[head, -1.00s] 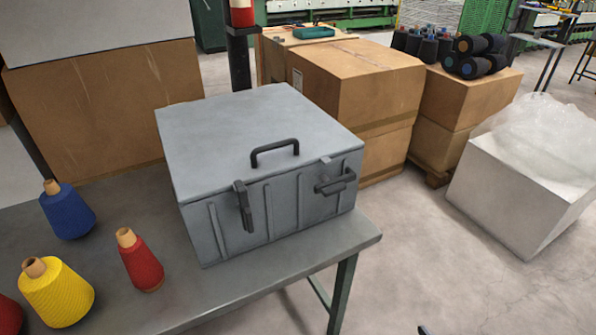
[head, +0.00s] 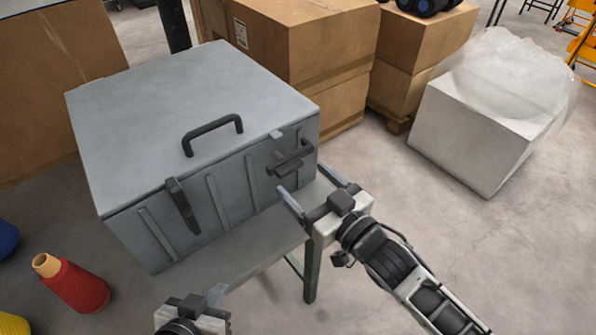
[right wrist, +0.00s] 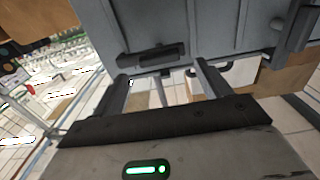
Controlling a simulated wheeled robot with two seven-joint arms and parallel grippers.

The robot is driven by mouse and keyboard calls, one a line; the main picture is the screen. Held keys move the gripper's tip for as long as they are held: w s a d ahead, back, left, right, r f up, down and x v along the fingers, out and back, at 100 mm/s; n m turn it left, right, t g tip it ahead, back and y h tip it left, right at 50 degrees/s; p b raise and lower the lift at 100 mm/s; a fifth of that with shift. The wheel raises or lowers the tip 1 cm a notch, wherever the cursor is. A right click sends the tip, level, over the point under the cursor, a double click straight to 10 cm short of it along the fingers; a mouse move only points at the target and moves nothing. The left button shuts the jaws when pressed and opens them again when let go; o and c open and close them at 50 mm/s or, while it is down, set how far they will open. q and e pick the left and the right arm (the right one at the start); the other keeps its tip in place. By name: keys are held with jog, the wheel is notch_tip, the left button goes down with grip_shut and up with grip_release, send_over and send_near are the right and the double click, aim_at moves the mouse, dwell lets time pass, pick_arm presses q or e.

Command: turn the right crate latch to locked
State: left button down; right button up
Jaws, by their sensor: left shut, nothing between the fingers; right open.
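The grey crate (head: 130,110) stands on the table with its lid down. Its right latch (head: 291,160) is a dark bar lying roughly horizontal across the front face, near the right corner. The left latch (head: 183,206) hangs nearly upright. My right gripper (head: 306,180) is open and empty, its fingers pointing at the right latch from just in front and below. In the right wrist view the right latch (right wrist: 150,56) lies just beyond the two spread fingertips (right wrist: 161,70), apart from them as far as I can tell. My left gripper (head: 213,293) is shut and empty at the bottom edge.
A black handle (head: 212,131) rises from the crate lid. Cardboard boxes (head: 300,50) stand behind. Floor to the right of the table is clear up to a white box (head: 470,140).

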aim_at(293, 169)
jog(key=shift+x, duration=1.65)
jog(key=c, duration=1.4)
